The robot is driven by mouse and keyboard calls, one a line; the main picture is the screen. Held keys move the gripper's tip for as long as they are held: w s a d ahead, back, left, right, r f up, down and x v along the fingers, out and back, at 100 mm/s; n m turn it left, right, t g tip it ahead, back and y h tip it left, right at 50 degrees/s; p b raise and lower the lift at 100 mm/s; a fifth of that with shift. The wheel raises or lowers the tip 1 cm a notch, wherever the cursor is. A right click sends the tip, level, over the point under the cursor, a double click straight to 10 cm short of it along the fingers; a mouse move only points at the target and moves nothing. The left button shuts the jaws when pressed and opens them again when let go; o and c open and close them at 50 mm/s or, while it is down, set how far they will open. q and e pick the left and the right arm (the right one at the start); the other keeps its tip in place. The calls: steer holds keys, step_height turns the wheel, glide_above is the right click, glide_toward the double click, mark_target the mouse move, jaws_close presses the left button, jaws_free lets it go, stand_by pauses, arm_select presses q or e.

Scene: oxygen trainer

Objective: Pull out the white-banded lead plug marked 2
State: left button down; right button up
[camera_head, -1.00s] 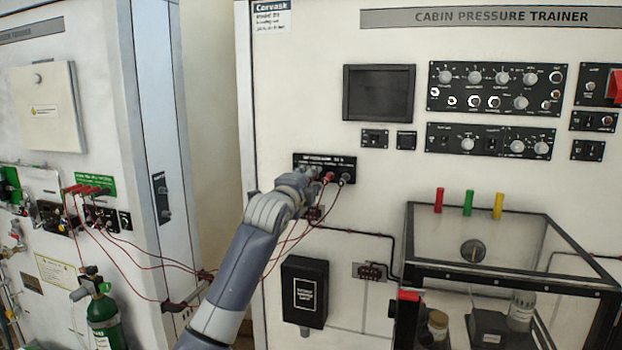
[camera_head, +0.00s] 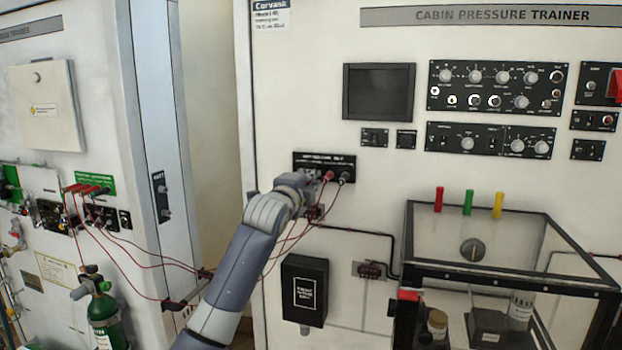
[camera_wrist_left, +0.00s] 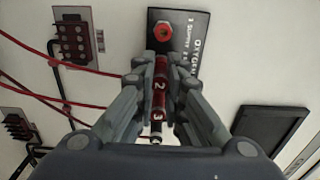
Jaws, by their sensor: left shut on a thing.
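My left gripper (camera_head: 304,181) is at the black jack panel (camera_head: 312,157) on the white trainer front. In the left wrist view my left gripper (camera_wrist_left: 161,75) has its fingers closed on both sides of a dark red plug marked 2 (camera_wrist_left: 160,85). Another dark red piece marked 3 (camera_wrist_left: 157,115) shows between the fingers, nearer the palm. The fingers hide much of the plug, and I cannot make out a white band or whether the plug is still seated. A red plug (camera_head: 329,176) and a dark plug (camera_head: 345,179) sit in the panel just right of the gripper. My right gripper is not in view.
Red leads (camera_head: 145,257) hang between the left cabinet and the panel. A black box (camera_head: 305,290) is mounted below. A clear case with a black frame (camera_head: 500,278) stands at the right. A dark screen (camera_head: 379,91) is above.

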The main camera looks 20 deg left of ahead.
arm_select(q)
steer(key=shift+s+a, duration=0.1)
steer(key=shift+s, duration=2.3)
